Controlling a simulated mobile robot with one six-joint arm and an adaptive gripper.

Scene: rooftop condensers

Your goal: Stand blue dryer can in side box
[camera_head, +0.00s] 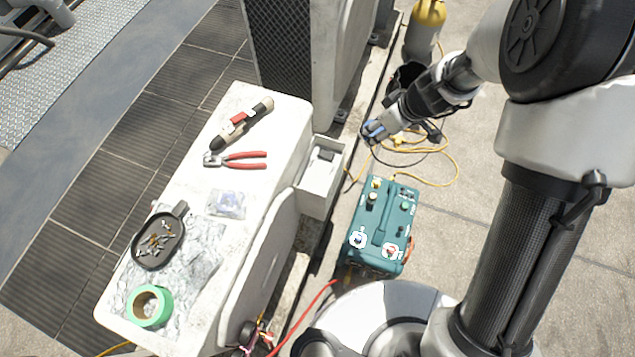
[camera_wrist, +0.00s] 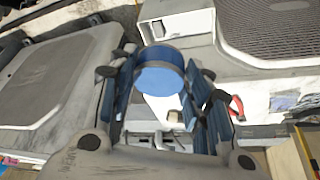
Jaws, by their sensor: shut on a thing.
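The blue dryer can (camera_wrist: 160,72) is a short blue cylinder between my fingers in the wrist view, one round end facing the camera. My gripper (camera_wrist: 163,90) is shut on it. In the head view my gripper (camera_head: 371,131) is to the upper right of the side box, apart from it, above the ground near the hoses. Only a small blue patch shows there, and I cannot separate can from fingers. The side box (camera_head: 316,192) is a pale open box on the right side of the white worktop. A small dark thing shows in its far part.
The white worktop (camera_head: 215,178) holds red pliers (camera_head: 240,160), a tool with a red part (camera_head: 243,122), a dark tray of small parts (camera_head: 160,241) and green tape (camera_head: 149,307). A teal machine (camera_head: 381,225) stands below the box. Yellow hoses (camera_head: 440,183) lie right.

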